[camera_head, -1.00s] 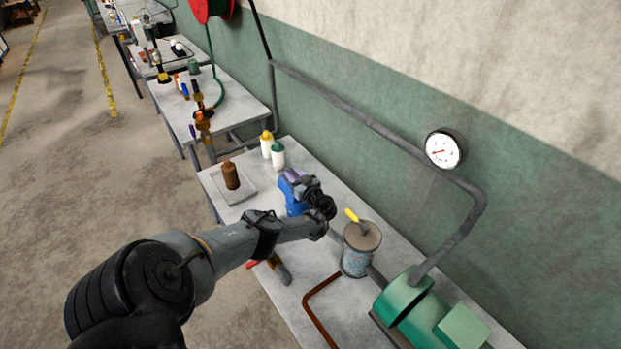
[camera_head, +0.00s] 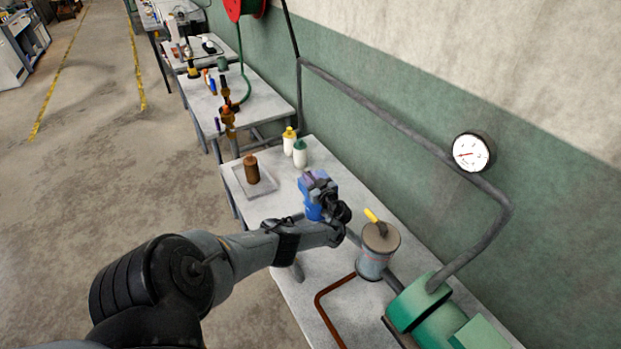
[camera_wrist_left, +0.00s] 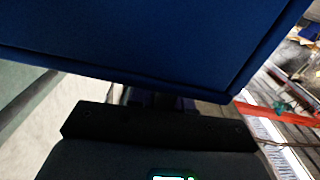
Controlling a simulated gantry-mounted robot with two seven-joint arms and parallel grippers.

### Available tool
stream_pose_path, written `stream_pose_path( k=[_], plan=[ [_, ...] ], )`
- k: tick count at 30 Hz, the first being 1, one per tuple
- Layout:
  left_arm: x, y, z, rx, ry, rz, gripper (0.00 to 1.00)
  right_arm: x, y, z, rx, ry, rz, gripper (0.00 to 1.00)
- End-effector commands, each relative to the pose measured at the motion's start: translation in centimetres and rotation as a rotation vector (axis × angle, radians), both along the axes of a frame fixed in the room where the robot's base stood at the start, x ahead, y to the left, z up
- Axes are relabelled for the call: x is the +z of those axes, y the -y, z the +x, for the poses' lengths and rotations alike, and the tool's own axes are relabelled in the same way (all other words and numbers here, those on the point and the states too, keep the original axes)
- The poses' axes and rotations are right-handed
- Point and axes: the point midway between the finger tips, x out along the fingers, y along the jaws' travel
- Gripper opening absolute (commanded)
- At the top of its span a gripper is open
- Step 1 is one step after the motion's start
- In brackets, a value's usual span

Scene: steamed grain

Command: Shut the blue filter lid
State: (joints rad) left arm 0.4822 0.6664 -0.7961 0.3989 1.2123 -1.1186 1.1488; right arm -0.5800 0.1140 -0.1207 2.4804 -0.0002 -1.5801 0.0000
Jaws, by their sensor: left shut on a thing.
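The blue filter (camera_head: 312,211) stands on the grey bench, partly hidden behind my left wrist and gripper. My left gripper (camera_head: 322,189) is at the filter's top and shut on a blue part there. In the left wrist view a large flat blue panel (camera_wrist_left: 160,38), which looks like the lid, fills the upper part close to the camera. The fingertips are hidden, and I cannot tell the lid's exact angle. My right gripper is not in view.
A metal canister (camera_head: 376,252) with a yellow handle stands to the right of the filter. A green pump (camera_head: 425,303) and a brown pipe (camera_head: 322,305) are nearer. A tray (camera_head: 268,188) with a brown bottle (camera_head: 251,169) and two white bottles are behind.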

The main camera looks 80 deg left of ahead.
Motion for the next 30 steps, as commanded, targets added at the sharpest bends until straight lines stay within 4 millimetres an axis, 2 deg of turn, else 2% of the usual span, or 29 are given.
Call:
stream_pose_path(
  k=[1, 5, 17, 20, 25, 30],
  plan=[
    [-0.2, 0.1, 0.0, -0.002, -0.004, -0.004, 0.21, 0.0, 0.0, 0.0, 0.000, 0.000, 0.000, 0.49],
    [-0.2, 0.1, 0.0, -0.001, -0.004, -0.003, 0.40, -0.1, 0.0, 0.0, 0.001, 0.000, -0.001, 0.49],
    [0.5, 0.0, 0.0, 0.000, -0.001, -0.002, 0.40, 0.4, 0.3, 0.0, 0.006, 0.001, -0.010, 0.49],
    [1.5, 0.0, 0.0, 0.000, -0.001, -0.002, 0.40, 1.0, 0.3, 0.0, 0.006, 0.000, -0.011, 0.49],
    [4.5, 0.1, 0.0, -0.001, 0.000, -0.003, 0.40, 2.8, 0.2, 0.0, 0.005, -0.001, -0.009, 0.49],
    [6.3, 2.9, 2.1, -0.001, 0.000, -0.006, 0.40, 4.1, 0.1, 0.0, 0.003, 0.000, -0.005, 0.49]
  ],
)
